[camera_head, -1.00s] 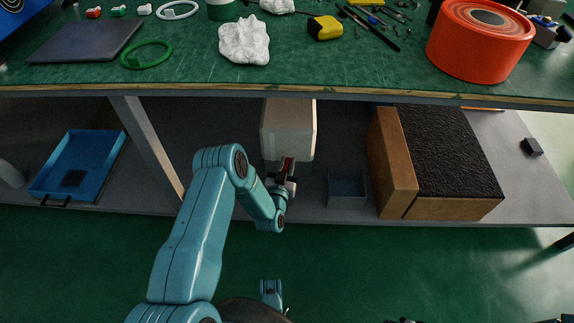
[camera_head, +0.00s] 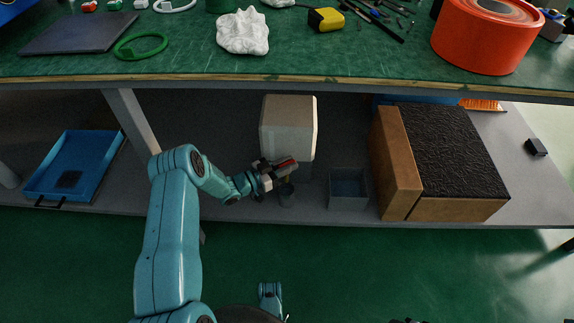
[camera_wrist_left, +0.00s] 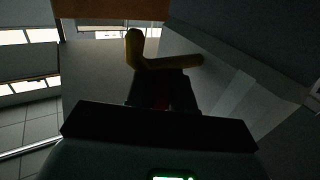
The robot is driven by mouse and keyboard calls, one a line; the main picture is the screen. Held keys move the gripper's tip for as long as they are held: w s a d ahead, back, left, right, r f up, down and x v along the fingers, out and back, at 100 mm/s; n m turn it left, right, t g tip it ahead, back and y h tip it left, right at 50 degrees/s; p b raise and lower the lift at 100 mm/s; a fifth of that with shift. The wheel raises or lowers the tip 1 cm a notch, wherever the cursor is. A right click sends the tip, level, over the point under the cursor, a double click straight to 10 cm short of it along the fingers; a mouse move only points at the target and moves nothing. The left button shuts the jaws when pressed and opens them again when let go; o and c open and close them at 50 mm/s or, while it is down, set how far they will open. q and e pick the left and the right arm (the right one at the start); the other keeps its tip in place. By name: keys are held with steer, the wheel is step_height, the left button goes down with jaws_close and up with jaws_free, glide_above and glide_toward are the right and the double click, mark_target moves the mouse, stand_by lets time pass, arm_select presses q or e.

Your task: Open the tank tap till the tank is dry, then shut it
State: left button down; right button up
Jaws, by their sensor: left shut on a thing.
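The pale tank (camera_head: 289,125) stands on the shelf under the bench. Its red tap handle (camera_head: 287,164) is at its lower front and lies nearly sideways. My left gripper (camera_head: 270,170) reaches in from the left and is shut on the handle. In the left wrist view my left gripper (camera_wrist_left: 162,90) has a bit of red between its dark jaws, with the yellow brass tap body (camera_wrist_left: 136,50) just beyond. A small round grey cup (camera_head: 287,194) is below the tap. The water level and any flow cannot be made out.
An open grey bin (camera_head: 348,202) stands right of the cup. A brown box with a black ridged top (camera_head: 448,150) is further right. A blue tray (camera_head: 45,188) lies at the left beyond the table leg (camera_head: 133,123). The bench edge (camera_head: 220,80) overhangs the shelf.

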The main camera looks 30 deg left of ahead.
arm_select(q)
steer(key=m+g+h, duration=0.4)
steer(key=h, duration=0.2)
steer(key=shift+w+m+g, duration=0.1)
steer(key=shift+m+g, duration=0.2)
steer(key=shift+m, duration=0.1)
steer(key=shift+g, duration=0.3)
steer(key=c, duration=1.1)
jaws_free()
steer(key=v, duration=0.7)
steer(key=shift+s+a, duration=0.2)
